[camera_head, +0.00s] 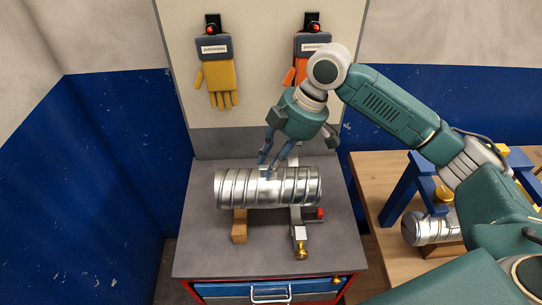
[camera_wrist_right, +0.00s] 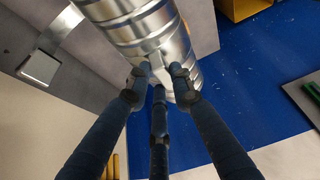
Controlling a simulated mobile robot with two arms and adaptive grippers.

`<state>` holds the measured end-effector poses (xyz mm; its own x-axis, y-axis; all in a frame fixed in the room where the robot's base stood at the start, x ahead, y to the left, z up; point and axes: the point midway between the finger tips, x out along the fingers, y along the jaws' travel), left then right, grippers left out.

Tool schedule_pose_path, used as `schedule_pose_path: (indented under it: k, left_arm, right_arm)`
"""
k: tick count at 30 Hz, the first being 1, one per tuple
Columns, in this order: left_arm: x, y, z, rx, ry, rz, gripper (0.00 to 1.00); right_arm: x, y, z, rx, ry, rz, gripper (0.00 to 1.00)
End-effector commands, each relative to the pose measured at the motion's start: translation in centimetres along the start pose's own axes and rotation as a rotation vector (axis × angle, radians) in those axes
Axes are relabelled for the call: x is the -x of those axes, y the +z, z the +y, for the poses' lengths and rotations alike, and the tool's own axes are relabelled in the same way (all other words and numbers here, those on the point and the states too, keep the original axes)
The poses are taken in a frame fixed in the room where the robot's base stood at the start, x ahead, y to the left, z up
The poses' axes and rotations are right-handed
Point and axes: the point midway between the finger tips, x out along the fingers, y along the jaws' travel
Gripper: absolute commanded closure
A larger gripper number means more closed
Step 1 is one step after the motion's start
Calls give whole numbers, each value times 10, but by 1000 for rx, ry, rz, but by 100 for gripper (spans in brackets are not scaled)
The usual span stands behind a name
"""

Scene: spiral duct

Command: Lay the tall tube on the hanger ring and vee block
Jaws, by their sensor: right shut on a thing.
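The silver spiral tube (camera_head: 240,190) lies level, left to right, over the grey cabinet top. Its left part is over the wooden vee block (camera_head: 239,228). Its right part is at the metal hanger ring stand (camera_head: 299,236), which has a brass knob and a red knob. I cannot tell whether the tube bears fully on both. My right gripper (camera_head: 270,166) reaches down from behind and is shut on the tube's upper side. The right wrist view shows its three fingers (camera_wrist_right: 160,82) at the tube (camera_wrist_right: 135,25). My left gripper is not in view.
A yellow glove (camera_head: 220,82) and an orange glove (camera_head: 290,76) hang on the back panel. The wooden table (camera_head: 375,175) at right holds a blue stand (camera_head: 400,190) and another silver tube (camera_head: 433,228). The cabinet top (camera_head: 200,250) is clear at front left.

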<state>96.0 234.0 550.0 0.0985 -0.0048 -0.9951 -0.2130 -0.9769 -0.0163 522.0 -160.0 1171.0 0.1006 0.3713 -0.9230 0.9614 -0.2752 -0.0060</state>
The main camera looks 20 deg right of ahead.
Motion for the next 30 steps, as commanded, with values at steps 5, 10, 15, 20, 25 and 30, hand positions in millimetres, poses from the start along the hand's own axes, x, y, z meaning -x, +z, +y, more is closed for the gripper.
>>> schedule_pose_path:
  k: [5,10,15,20,25,30]
  left_arm:
    - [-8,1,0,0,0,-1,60]
    - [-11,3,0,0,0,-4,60]
    - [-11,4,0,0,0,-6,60]
    - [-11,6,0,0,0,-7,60]
    - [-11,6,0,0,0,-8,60]
    - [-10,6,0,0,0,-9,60]
  right_arm:
    - [-17,7,0,0,1,2,100]
    - [-26,10,1,1,2,2,100]
    - [-28,11,1,1,3,3,100]
    - [-28,11,1,1,2,3,100]
    - [-28,11,1,1,2,3,100]
    - [-27,11,1,1,2,3,100]
